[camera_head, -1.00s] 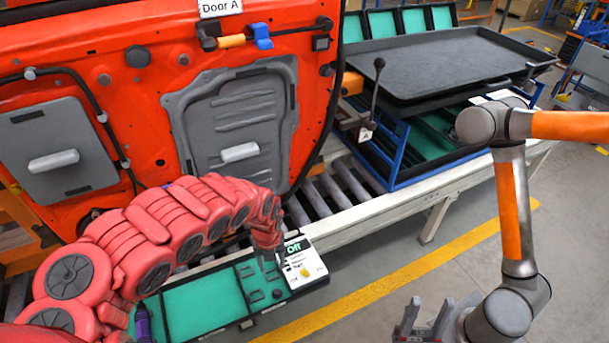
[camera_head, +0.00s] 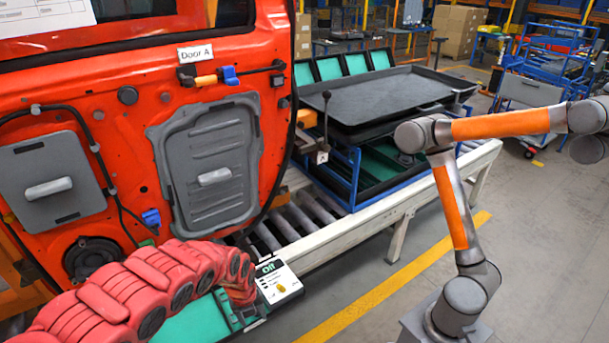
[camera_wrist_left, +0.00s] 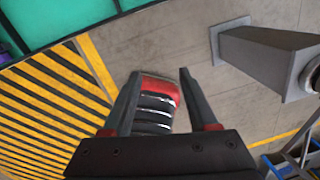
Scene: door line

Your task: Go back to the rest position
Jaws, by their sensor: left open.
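My left arm, red and segmented, comes in from the lower left in the head view. Its gripper (camera_head: 243,310) points down beside the white "Off" panel, over the green-topped tray; the fingertips are hard to make out there. In the left wrist view the gripper (camera_wrist_left: 160,74) is open, with its two dark fingers apart and nothing held. A red and black ribbed part shows beyond and between the fingers. My right gripper does not show.
The orange door (camera_head: 133,140), labelled "Door A", fills the left. The white "Off" panel (camera_head: 279,281) lies near my left gripper. An orange and grey robot arm (camera_head: 450,200) stands at right. A black tray (camera_head: 380,92) sits on the blue rack. Grey floor (camera_head: 560,250) is open at lower right.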

